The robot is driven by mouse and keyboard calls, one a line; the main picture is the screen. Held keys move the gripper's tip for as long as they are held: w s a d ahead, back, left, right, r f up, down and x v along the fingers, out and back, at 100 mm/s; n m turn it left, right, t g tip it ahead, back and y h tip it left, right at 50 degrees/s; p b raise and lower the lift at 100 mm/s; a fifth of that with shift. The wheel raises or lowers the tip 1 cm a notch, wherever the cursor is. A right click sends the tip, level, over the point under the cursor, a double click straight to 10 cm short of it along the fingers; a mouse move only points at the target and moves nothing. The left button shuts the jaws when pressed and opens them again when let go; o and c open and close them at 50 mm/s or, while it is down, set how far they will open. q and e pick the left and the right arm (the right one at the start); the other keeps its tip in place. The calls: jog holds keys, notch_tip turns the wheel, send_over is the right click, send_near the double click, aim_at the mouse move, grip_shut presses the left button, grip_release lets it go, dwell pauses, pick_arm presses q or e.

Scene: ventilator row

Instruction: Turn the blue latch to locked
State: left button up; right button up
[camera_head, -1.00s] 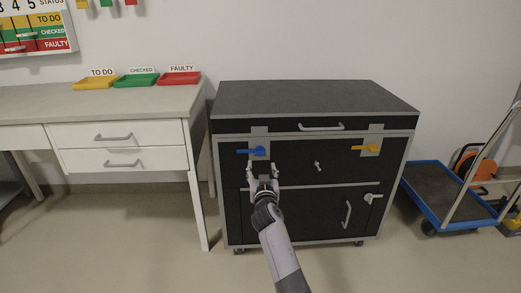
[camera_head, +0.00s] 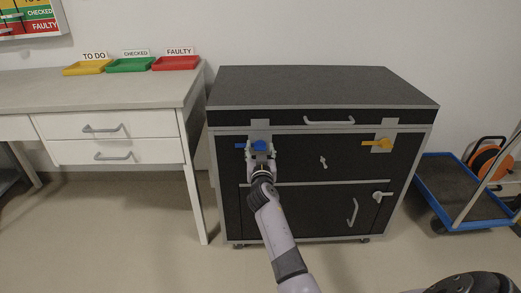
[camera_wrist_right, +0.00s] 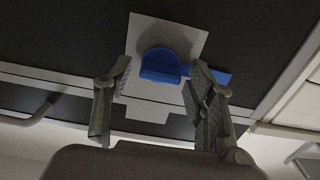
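The blue latch (camera_head: 258,146) is on a light plate at the upper left of the dark cabinet (camera_head: 300,165). Its lever points left, roughly horizontal. In the right wrist view the blue latch (camera_wrist_right: 162,65) shows its round hub between the fingertips, with the lever running to the right behind one finger. My right gripper (camera_head: 261,153) is at the latch, just below its hub. In the wrist view the right gripper (camera_wrist_right: 160,80) has its fingers apart on either side of the hub. I cannot tell whether they touch it. My left gripper is not in view.
A desk (camera_head: 110,105) with coloured trays stands on the left. A blue-edged trolley (camera_head: 460,190) stands on the right. The floor in front is clear.

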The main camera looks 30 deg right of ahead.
grip_shut()
dwell(0.4)
